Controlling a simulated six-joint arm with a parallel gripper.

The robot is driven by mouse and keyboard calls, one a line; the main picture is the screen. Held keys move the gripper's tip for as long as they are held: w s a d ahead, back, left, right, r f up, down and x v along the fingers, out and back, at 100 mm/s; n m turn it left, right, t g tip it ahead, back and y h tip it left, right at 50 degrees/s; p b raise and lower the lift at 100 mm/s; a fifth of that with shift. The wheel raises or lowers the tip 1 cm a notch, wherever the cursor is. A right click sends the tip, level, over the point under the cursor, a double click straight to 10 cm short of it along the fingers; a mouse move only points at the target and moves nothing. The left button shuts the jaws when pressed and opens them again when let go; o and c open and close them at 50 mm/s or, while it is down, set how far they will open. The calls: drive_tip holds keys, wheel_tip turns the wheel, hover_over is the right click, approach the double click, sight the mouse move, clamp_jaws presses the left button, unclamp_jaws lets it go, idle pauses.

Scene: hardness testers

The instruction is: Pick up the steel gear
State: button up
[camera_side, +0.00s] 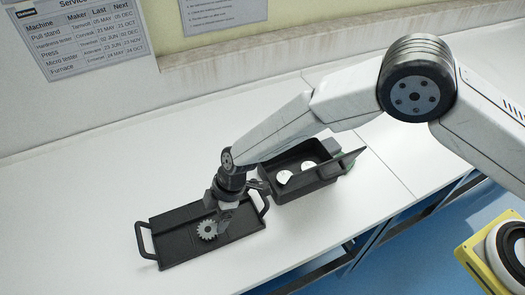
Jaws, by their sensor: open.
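The tray has a raised handle at each short end. My gripper (222,219) points down over the tray, just right of the gear. Its jaws are open and look empty. One jaw appears very close to the gear's right edge; I cannot tell whether they touch. The far part of the tray is partly hidden behind the gripper.
A black open bin (318,187) stands right of the tray with two pale round pieces (284,177) inside. The white bench (90,215) is clear to the left and front. A yellow-framed device (478,264) sits at the lower right.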

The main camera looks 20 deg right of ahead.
sight(208, 229)
drive_tip(key=shift+a+f, duration=0.15)
drive_tip(key=shift+f, duration=0.1)
drive_tip(key=shift+x, duration=2.5)
drive_tip(key=shift+w+a, duration=0.1)
drive_tip(key=shift+r, duration=0.1)
drive_tip(key=c, duration=1.1)
drive_tip(key=shift+c, duration=0.2)
drive_tip(key=shift+r, duration=0.15)
